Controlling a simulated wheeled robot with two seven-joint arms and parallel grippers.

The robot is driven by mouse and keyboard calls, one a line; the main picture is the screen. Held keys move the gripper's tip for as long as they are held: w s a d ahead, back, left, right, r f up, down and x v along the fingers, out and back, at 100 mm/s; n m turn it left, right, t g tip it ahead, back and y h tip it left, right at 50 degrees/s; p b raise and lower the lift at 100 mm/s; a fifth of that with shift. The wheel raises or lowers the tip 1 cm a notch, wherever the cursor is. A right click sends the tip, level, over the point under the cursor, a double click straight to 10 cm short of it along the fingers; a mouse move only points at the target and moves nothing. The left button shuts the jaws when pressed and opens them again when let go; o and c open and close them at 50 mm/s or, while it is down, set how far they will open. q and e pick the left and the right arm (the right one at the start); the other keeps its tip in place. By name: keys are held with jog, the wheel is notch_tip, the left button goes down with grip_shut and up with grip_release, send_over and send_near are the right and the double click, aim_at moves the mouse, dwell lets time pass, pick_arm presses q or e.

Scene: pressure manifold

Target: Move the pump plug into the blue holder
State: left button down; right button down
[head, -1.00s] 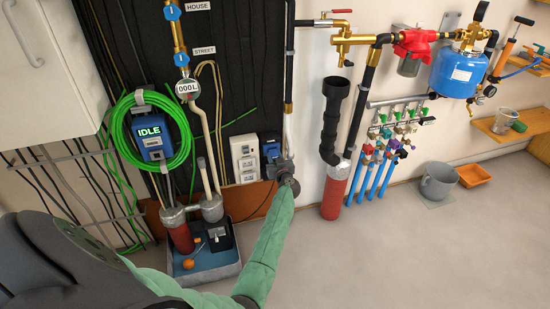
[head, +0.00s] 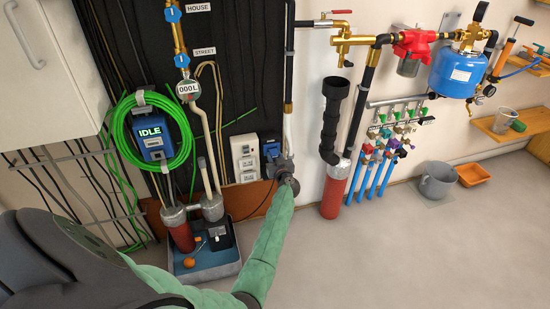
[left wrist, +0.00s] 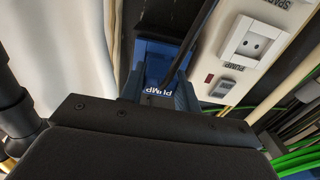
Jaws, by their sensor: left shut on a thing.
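The blue holder (head: 271,148) is fixed on the wall panel, just right of the white socket strip. It also shows in the left wrist view (left wrist: 156,62), with a PUMP label at its lower edge. My left gripper (head: 277,160) is right at the holder, its fingers (left wrist: 160,92) in front of it. It is shut on the pump plug, a dark piece with a black cable (left wrist: 198,32) running up. The plug is mostly hidden by the fingers, so I cannot tell whether it sits inside the holder. My right gripper is not in view.
The white socket strip (head: 244,161) is beside the holder; its PUMP socket (left wrist: 252,42) is empty. A white pipe (head: 287,130) runs down close to my left gripper. The sump tray (head: 205,268) stands below left.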

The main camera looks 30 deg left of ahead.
pick_arm(q)
jog(key=shift+w+a, duration=0.35)
jog(key=shift+a, duration=0.05)
dwell(0.5)
jog(key=c, duration=0.9)
grip_release()
jog(key=shift+c, duration=0.2)
jog(key=v, duration=0.7)
jog(key=shift+s+d+p, duration=0.25)
jog(key=shift+s+p, duration=0.05)
jog(key=shift+p, duration=0.15)
